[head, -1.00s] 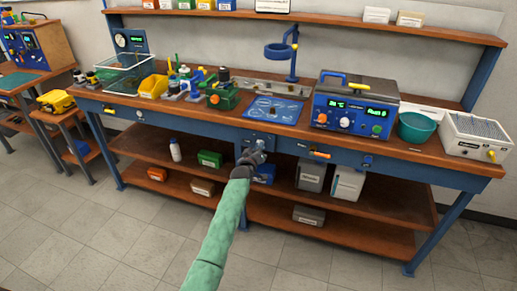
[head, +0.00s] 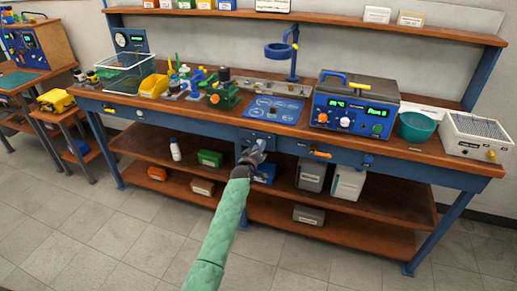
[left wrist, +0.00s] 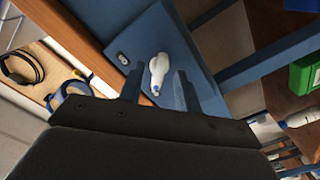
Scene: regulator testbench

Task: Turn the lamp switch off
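The blue ring lamp (head: 277,50) stands on its post at the back of the bench. Below the bench's front edge is a blue switch panel (head: 258,137), which also fills the middle of the left wrist view (left wrist: 188,62). On it is a white switch lever (left wrist: 159,69) with a small blue tip. My left gripper (head: 259,149) is in front of this panel. In the left wrist view its two fingers (left wrist: 158,95) are apart, with the lever's tip between them. I cannot tell whether a finger touches the lever. My right gripper is not in view.
A small grey rocker-like part (left wrist: 123,58) sits beside the lever on the panel. An orange handle (head: 320,155) juts from the bench front to the right. A lower shelf (head: 330,229) holds boxes and a bottle. The floor in front is clear.

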